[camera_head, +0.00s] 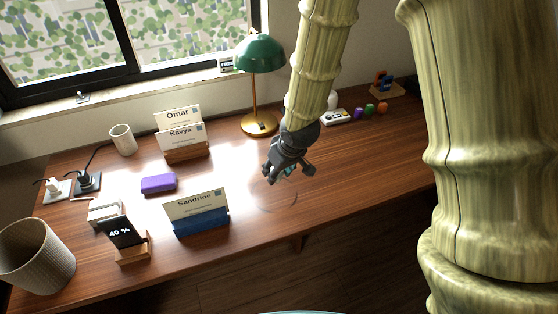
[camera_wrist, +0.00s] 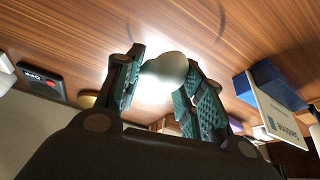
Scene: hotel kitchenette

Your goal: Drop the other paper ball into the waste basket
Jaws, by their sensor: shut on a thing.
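My gripper (camera_head: 286,172) hangs over the middle of the wooden desk, clear of the cards. In the wrist view its two teal-padded fingers (camera_wrist: 164,70) are closed on a pale, rounded thing, which looks like the paper ball (camera_wrist: 166,66). In the head view the ball is hidden or too small to make out. A ribbed, pale grey-beige basket (camera_head: 38,262), which looks like the waste basket, stands at the lower left, far from my gripper. Its inside is only partly seen, and I see no ball in it.
A Sandrine card in a blue holder (camera_head: 203,222), a 40 % display (camera_head: 124,233), a purple block (camera_head: 158,184) and plugs lie between gripper and basket. A white cup (camera_head: 122,139), Kavya and Omar cards (camera_head: 180,140) and a green lamp (camera_head: 259,55) stand behind. The desk's front middle is clear.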

